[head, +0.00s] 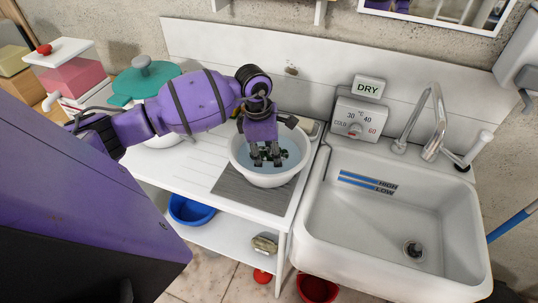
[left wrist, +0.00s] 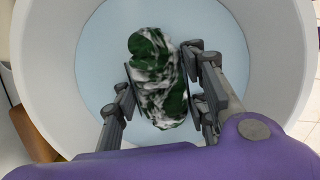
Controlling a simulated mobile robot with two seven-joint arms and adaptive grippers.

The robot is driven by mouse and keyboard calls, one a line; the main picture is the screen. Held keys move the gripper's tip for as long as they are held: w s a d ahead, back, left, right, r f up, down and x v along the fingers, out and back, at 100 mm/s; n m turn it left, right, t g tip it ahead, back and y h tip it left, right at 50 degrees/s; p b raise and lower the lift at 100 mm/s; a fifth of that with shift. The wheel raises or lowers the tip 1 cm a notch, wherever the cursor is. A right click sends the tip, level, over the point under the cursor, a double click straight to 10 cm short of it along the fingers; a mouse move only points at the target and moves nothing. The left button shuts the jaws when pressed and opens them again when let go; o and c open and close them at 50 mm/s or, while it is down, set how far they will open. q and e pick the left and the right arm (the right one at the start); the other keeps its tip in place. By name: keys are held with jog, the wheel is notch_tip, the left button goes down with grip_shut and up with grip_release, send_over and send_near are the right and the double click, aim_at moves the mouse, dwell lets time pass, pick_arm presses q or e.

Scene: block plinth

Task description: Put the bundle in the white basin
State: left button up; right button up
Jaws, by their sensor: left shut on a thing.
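The bundle (left wrist: 158,80) is dark green with white patches that look like foam. My left gripper (left wrist: 162,92) is shut on it, with a finger on each side. The white basin (head: 240,166) stands on a grey mat on the counter and holds pale blue water. In the head view my left gripper (head: 265,158) points down into the basin, and the bundle (head: 284,155) shows only as small dark green bits behind the fingers. In the left wrist view the basin's wall (left wrist: 262,40) surrounds the bundle. I cannot tell whether the bundle touches the water. My right gripper is not in view.
A white sink (head: 440,235) with a tap (head: 435,125) is on the right. A teal-lidded pot (head: 145,78) stands behind my left arm. A blue bowl (head: 190,210) sits on the lower shelf. A "DRY" sign (head: 368,87) tops the temperature dial box (head: 357,118).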

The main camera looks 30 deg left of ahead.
aim_at(263, 149)
pick_arm(q)
jog(key=shift+f, duration=0.2)
jog(key=o, duration=1.4)
jog(key=shift+r, duration=0.1)
jog(key=shift+r, duration=0.35)
jog(key=r, duration=0.3)
jog(key=a+r, duration=0.1)
jog(key=r, duration=0.6)
jog(key=shift+s+a+r, duration=0.15)
jog(key=shift+s+a, duration=0.05)
jog(key=shift+s, duration=0.2)
jog(key=shift+r, duration=0.55)
